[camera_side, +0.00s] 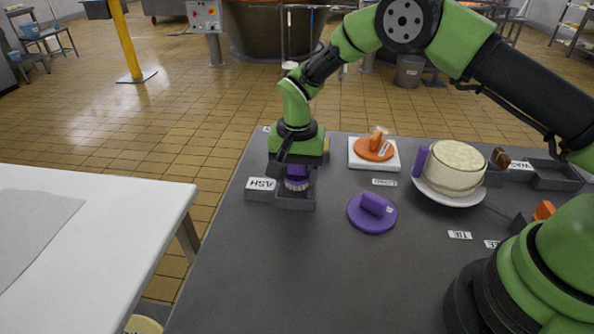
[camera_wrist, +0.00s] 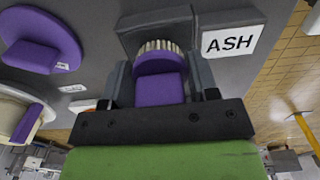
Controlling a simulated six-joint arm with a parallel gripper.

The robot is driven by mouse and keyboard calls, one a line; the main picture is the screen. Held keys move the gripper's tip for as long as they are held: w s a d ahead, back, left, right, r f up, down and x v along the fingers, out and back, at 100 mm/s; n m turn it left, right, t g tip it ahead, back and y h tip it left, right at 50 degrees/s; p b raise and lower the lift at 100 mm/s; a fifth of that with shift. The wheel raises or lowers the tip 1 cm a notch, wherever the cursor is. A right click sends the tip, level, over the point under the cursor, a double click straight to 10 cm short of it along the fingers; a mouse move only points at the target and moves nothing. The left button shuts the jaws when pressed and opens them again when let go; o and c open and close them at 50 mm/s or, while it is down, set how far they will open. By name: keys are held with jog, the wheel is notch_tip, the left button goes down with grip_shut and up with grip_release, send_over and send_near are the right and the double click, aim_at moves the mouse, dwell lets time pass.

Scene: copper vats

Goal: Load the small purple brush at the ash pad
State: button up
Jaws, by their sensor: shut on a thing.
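My gripper (camera_side: 295,165) is shut on the small purple brush (camera_side: 297,182) and points down at the ash pad. The brush also shows between the fingers in the wrist view (camera_wrist: 160,85), with its pale bristles facing the pad. The ash pad (camera_side: 293,203) is a grey tray with raised walls and an ASH label (camera_side: 261,184). The brush is at or inside the tray, with its bristles low near the tray floor. I cannot tell whether the bristles touch it. The tray's front wall also shows in the wrist view (camera_wrist: 155,20).
A purple disc (camera_side: 370,221) with a block handle lies right of the tray. An orange disc (camera_side: 374,150) sits on a white square behind it. A pale cheese-like wheel (camera_side: 455,168) stands on a white plate, with a purple piece at its left. More grey trays (camera_side: 555,174) stand far right.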

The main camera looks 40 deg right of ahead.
jog(key=shift+f, duration=0.65)
dwell(1.3)
jog(key=shift+r, duration=0.1)
jog(key=shift+r, duration=3.5)
